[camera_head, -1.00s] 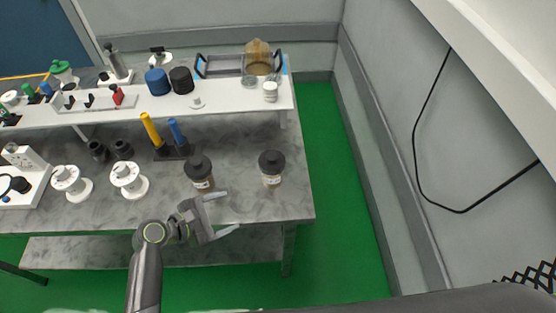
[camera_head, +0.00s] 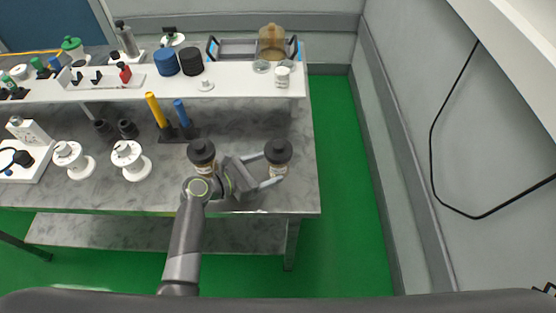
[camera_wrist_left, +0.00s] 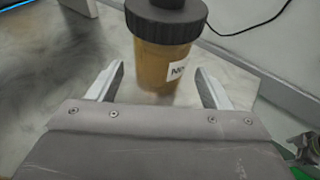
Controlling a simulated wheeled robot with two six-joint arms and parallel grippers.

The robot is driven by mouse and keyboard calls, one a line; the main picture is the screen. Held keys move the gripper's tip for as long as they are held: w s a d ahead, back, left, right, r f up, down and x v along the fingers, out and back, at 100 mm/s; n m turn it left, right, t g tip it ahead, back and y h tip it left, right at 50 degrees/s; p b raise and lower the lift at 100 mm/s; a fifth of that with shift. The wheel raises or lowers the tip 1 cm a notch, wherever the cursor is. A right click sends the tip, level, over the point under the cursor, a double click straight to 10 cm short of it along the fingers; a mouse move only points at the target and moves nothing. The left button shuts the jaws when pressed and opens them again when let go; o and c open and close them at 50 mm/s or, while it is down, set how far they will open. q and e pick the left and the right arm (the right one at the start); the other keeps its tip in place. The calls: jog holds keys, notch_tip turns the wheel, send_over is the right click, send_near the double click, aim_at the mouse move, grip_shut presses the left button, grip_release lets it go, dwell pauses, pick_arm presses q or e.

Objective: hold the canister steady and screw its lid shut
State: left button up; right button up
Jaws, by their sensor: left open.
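A canister (camera_head: 277,170) with an amber body, pale label and ribbed black lid (camera_head: 278,151) stands upright near the right end of the grey bench. It also shows in the left wrist view (camera_wrist_left: 158,68), its lid (camera_wrist_left: 166,20) seated on top. I cannot tell how tight the lid is. My left gripper (camera_head: 274,167) is open and level with the canister, one finger towards each side of it. In the wrist view the canister stands ahead, between the fingertips (camera_wrist_left: 160,75), with visible gaps. A second, similar black-lidded canister (camera_head: 202,153) stands left, partly behind my left wrist. My right gripper is not in view.
A yellow and a blue handle (camera_head: 181,113) stand in a dark holder behind. Two white spools (camera_head: 130,160) stand at the left. A white raised shelf (camera_head: 228,84) with jars and a tray runs behind. The bench's right edge is close to the canister, with open green floor beyond.

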aim_at(269, 168)
pick_arm(q)
jog(key=shift+x, duration=1.9)
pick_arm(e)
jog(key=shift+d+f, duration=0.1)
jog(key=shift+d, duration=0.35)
pick_arm(q)
jog(key=c, duration=0.6)
jog(key=shift+c, duration=0.2)
jog(key=o, duration=0.8)
jog(key=shift+o, duration=0.2)
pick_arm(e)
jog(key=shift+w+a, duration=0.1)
